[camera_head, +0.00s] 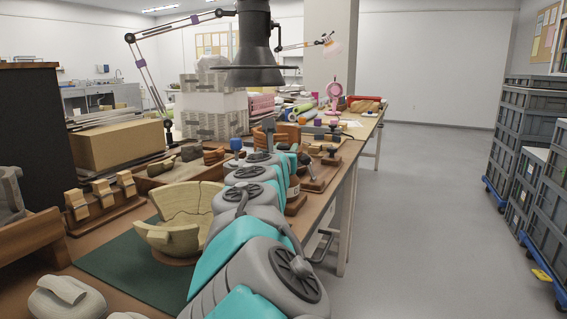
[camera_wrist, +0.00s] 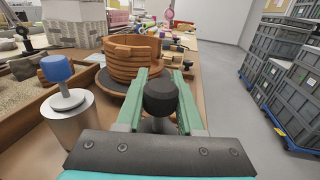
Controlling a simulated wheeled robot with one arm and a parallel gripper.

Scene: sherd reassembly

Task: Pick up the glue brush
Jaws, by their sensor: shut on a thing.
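My gripper (camera_wrist: 158,101) has its two green fingers closed around a dark, round-topped handle (camera_wrist: 160,96) on a grey stem. It appears to be the glue brush. Its lower end and any bristles are hidden behind the gripper's dark plate. In the head view my grey and teal arm reaches forward along the bench, and the held handle cannot be made out clearly there. A blue-topped piece (camera_wrist: 57,68) on a pale disc stands on a metal can (camera_wrist: 75,125) to the left of my fingers, apart from them.
A brown coil-built pot (camera_wrist: 131,57) stands just beyond my fingers. A lamp (camera_head: 255,50) hangs over the bench. Grey crates (camera_head: 533,110) stand at right; the floor between is clear.

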